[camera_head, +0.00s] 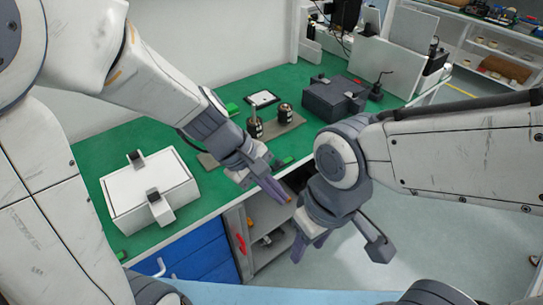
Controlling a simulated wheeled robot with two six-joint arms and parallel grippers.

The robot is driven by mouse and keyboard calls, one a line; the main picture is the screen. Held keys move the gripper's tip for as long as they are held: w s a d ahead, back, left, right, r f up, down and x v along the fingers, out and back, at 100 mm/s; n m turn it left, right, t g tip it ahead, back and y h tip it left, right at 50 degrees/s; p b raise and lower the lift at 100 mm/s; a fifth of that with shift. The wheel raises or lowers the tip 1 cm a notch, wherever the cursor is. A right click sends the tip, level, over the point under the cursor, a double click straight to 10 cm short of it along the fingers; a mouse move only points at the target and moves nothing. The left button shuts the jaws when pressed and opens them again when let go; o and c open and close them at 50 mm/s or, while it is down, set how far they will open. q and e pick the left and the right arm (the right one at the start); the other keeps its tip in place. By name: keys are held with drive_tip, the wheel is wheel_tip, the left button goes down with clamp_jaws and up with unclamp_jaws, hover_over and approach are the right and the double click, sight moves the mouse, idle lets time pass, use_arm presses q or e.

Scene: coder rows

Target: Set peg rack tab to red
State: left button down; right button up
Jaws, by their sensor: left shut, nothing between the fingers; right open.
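A flat grey-brown board (207,160), which may be the peg rack, lies on the green bench top. Two dark cylindrical pieces, one on the left (254,127) and one on the right (285,113), stand upright on it. My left arm and gripper hide its near middle. A small green piece (232,108) shows behind the board, and I cannot tell whether it is the tab. My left gripper (285,196) is shut and empty, in front of the board near the bench's front edge. My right gripper (340,247) is open and empty, lower and to the right, beyond the bench edge.
A white box with grey latches (150,188) stands on the left of the bench. A dark grey case (333,99) and a small white-faced tablet (262,99) are farther back. Below are blue drawers (205,258) and an open shelf with a red piece (240,243).

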use_arm(q)
drive_tip(key=w+a+f+n+t+b, duration=0.2)
drive_tip(key=w+a+f+n+t, duration=0.1)
drive_tip(key=w+a+n, duration=0.3)
drive_tip(key=w+a+f+n+t+b, duration=0.2)
drive_tip(key=w+a+f+n, duration=0.3)
drive_tip(key=w+n, duration=0.5)
drive_tip(key=shift+a+f+n+t, duration=0.4)
drive_tip(key=shift+f+t, duration=0.2)
drive_tip(key=shift+f, duration=0.2)
use_arm(e)
wheel_tip(320, 180, down, 6)
drive_tip(key=shift+r, duration=0.1)
use_arm(q)
drive_tip(key=shift+w, duration=0.1)
drive_tip(key=b, duration=0.1)
approach(276, 165)
wheel_tip(276, 165, down, 4)
drive_tip(key=shift+f, duration=0.1)
drive_tip(key=shift+w+d+p, duration=0.5)
drive_tip(key=shift+w+d, duration=0.55)
drive_tip(key=shift+d, duration=0.15)
drive_tip(key=shift+w+d, duration=0.25)
drive_tip(key=shift+w, duration=0.05)
use_arm(e)
drive_tip(key=shift+r, duration=0.3)
